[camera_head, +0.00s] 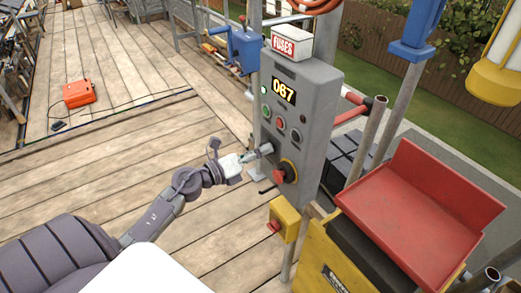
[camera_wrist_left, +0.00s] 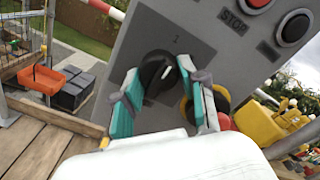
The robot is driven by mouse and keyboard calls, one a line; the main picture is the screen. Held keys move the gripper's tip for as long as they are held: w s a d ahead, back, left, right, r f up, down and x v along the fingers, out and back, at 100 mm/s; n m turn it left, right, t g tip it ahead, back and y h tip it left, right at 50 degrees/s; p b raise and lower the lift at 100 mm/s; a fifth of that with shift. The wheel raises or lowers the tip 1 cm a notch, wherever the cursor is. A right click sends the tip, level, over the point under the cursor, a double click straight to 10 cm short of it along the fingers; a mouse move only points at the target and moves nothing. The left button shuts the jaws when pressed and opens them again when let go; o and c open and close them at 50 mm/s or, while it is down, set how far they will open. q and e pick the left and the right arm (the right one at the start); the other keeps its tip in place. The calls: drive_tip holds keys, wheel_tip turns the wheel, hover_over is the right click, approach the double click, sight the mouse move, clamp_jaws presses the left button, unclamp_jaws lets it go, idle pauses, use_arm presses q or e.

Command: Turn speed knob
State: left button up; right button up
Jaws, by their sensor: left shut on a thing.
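The speed knob (camera_wrist_left: 157,73) is a black rotary knob with a pale pointer line, on the grey control box (camera_head: 312,100). In the left wrist view it sits between the teal-padded fingers of my left gripper (camera_wrist_left: 160,80), which is shut on it. In the head view my left gripper (camera_head: 262,152) reaches the box's front face from the left and hides the knob. The lit display (camera_head: 284,91) above shows a number that looks like 087 or 067. My right gripper is not in view.
A red emergency button (camera_head: 279,176) on a yellow ring sits just below and right of the gripper. Push buttons (camera_head: 280,122) are above it. A yellow box (camera_head: 284,219) hangs below, and a red tray (camera_head: 420,200) is at the right. Wooden deck lies open at left.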

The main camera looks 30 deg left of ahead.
use_arm(q)
drive_tip(key=o, duration=1.1)
drive_tip(key=shift+o, duration=0.2)
drive_tip(key=v, duration=1.2)
drive_tip(key=shift+a, duration=0.1)
